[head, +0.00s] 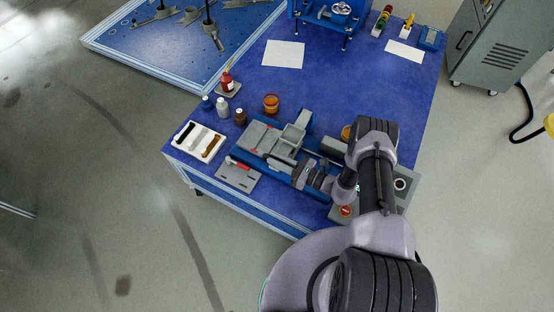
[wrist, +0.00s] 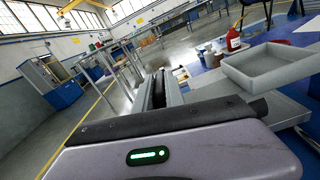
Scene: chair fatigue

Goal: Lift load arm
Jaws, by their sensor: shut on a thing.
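The test rig (head: 262,139), grey on a blue base, lies across the front of the blue table, with a raised grey tray-like part (head: 293,135) on it. That tray part is large at right in the wrist view (wrist: 265,68). My gripper (head: 296,177) reaches in from the right, low at the rig's front side. In the wrist view, its narrow fingers (wrist: 158,92) point away from me, close together. It is shut on what appears to be the load arm; the gripper and wrist hide most of the contact.
A control box with a red button (head: 345,211) is beside my arm. The table's middle back is mostly clear.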

